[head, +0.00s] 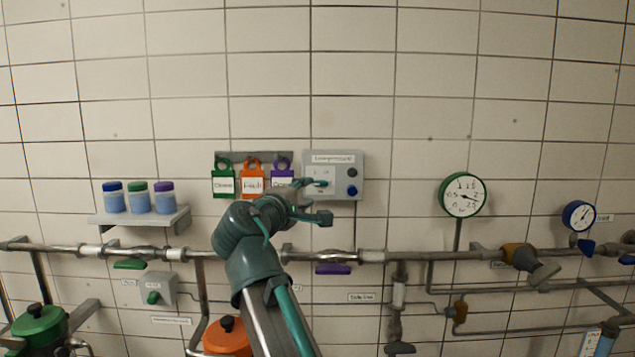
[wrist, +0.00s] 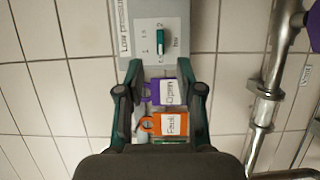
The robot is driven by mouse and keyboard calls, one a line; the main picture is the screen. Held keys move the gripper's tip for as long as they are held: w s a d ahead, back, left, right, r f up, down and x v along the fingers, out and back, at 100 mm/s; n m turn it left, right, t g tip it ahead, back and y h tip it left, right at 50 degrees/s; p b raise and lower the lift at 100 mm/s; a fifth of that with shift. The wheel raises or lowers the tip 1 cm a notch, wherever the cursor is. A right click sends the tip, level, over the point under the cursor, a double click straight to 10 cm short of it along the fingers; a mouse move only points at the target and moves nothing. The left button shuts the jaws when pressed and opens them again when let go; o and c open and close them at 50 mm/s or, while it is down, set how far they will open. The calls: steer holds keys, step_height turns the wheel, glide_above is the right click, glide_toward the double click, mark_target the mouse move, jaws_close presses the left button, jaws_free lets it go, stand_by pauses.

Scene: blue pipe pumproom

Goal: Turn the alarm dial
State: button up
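A grey alarm box (head: 348,160) labelled "Low pressure" is fixed to the tiled wall; its face fills the top of the wrist view (wrist: 189,22). On it is a dial with a slim teal knob (wrist: 161,42), with scale marks around it. My gripper (head: 322,200) is in front of the left part of the box, and I cannot make out the dial behind it in the head view. In the wrist view my gripper (wrist: 162,70) is open and empty. The knob lies beyond the fingertips, in line with the gap between them, and appears apart from both.
Purple (wrist: 164,92), orange (head: 252,182) and green (head: 223,184) tags hang on a rack left of the box. A black button (head: 352,172) and a blue button (head: 352,191) sit on the box's right side. A horizontal pipe (head: 430,255) runs below.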

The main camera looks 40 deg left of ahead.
mark_target(319, 184)
steer(key=p+x, duration=0.2)
steer(key=x, duration=0.3)
steer(key=shift+w+a+r, duration=0.15)
steer(key=shift+w, duration=0.2)
steer(key=shift+w+a, duration=0.15)
steer(key=shift+w, duration=0.6)
jaws_close()
